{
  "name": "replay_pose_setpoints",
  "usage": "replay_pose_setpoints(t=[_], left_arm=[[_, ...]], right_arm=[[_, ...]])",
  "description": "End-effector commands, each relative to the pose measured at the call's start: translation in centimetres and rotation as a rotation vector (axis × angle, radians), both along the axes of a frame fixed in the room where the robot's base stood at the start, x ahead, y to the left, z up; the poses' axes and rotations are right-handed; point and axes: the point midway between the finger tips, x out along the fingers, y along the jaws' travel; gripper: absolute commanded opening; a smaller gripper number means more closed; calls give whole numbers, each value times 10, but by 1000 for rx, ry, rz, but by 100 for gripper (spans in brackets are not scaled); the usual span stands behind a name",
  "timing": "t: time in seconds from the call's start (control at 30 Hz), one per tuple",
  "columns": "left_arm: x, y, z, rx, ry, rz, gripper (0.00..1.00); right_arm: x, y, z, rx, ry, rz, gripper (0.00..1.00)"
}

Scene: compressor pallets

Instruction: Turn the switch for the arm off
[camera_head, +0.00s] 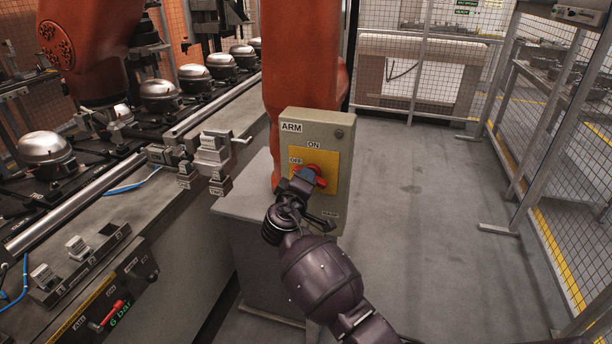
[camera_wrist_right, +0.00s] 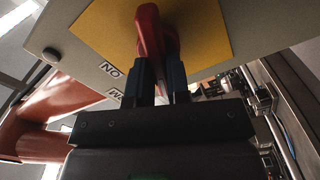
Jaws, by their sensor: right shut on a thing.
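A grey switch box (camera_head: 318,127) labelled ARM stands in the middle of the head view. It has a yellow plate (camera_head: 330,160) with an ON label above the switch and an OFF label to its upper left. The red switch (camera_head: 316,170) is partly hidden by my right gripper (camera_head: 304,180), so its exact angle is hard to read there. In the right wrist view the red switch handle (camera_wrist_right: 150,35) sits between the two fingers of my right gripper (camera_wrist_right: 157,72), which is shut on it. The yellow plate (camera_wrist_right: 105,28) lies behind it. My left gripper is out of view.
An orange robot arm (camera_head: 300,60) rises behind the box. A conveyor with several compressors (camera_head: 45,148) runs along the left, with a small control panel (camera_head: 80,255) in front. Grey floor (camera_head: 430,220) is free on the right, bounded by mesh fencing (camera_head: 565,140).

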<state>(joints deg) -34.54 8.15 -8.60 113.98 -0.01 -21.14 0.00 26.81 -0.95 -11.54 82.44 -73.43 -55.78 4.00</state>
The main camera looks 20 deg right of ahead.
Motion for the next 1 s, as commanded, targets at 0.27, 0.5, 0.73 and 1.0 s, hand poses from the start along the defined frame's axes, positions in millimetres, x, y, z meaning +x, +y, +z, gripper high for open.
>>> replay_pose_setpoints(t=[0.27,0.5,0.73,1.0], left_arm=[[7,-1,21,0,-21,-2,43],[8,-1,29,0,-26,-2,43],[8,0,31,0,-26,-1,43],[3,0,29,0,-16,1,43]], right_arm=[[1,0,2,-186,120,0,0],[1,1,0,-291,191,1,0],[1,1,-1,-339,225,2,0],[1,1,-2,-352,232,2,0]])
